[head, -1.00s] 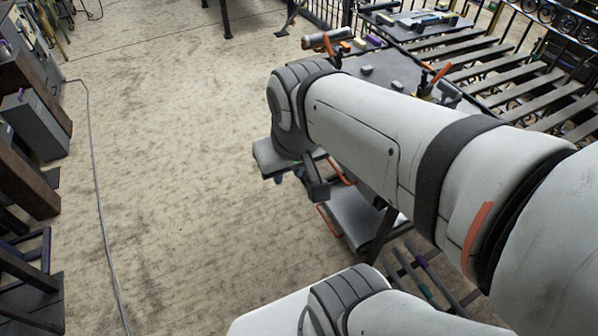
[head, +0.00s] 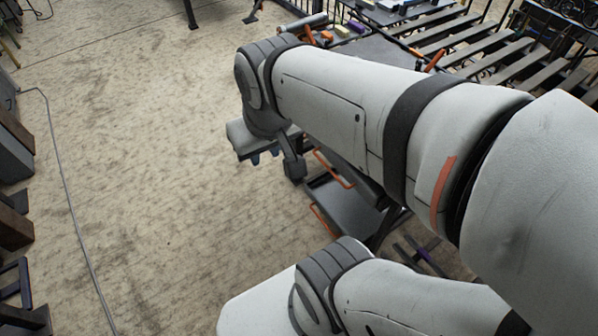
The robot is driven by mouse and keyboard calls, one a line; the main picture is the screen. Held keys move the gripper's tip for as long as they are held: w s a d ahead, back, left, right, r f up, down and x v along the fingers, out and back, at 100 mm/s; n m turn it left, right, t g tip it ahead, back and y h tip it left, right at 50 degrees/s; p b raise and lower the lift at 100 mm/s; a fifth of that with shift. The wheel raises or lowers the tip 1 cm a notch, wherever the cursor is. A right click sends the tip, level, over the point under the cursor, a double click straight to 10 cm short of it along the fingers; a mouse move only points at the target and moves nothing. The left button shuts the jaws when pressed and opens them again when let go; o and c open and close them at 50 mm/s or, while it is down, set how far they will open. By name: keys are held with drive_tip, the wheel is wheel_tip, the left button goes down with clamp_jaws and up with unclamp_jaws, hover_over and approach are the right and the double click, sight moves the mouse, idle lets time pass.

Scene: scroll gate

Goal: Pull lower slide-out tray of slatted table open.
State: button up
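The slatted table (head: 480,58) stands at the upper right, partly hidden behind my arm. Below its top, two orange handles show one above the other. The upper handle (head: 335,169) lies just right of my wrist in the picture. The lower handle (head: 322,220) is at the left edge of a dark grey tray surface (head: 348,208); my arm hides its right part. How far either tray is out, I cannot tell. My gripper (head: 265,156) hangs at the end of my arm, left of both handles and apart from them in the picture.
Small items and a grey cylinder (head: 305,22) lie on the table's far side. Dark bars (head: 422,258) show low beside the table. A cable (head: 65,195) crosses the floor at left, near dark furniture (head: 14,225). Bare concrete floor (head: 140,170) is wide open left of my arm.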

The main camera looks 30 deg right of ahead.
sight(322, 221)
drive_tip(key=w+d+f+m+g+h+b, duration=0.1)
drive_tip(key=w+d+f+g+h+b, duration=0.25)
drive_tip(key=w+d+f+b, duration=0.85)
drive_tip(key=d+f+m+g+h+b, duration=0.15)
drive_tip(key=f+h+b, duration=0.35)
drive_tip(key=f, duration=1.5)
drive_tip(key=w+d+f+g+h+b, duration=0.25)
drive_tip(key=w+d+f+b, duration=0.55)
drive_tip(key=f, duration=0.9)
wheel_tip(322, 221, down, 43)
drive_tip(key=d+n+t+h+b, duration=0.3)
drive_tip(key=t+h+b, duration=0.2)
drive_tip(key=b, duration=1.3)
drive_tip(key=d, duration=0.2)
drive_tip(key=d+f+b, duration=0.1)
drive_tip(key=d, duration=0.1)
drive_tip(key=d+b, duration=0.1)
drive_tip(key=d, duration=0.2)
drive_tip(key=shift+w+f, duration=0.15)
drive_tip(key=shift+w, duration=0.1)
clamp_jaws()
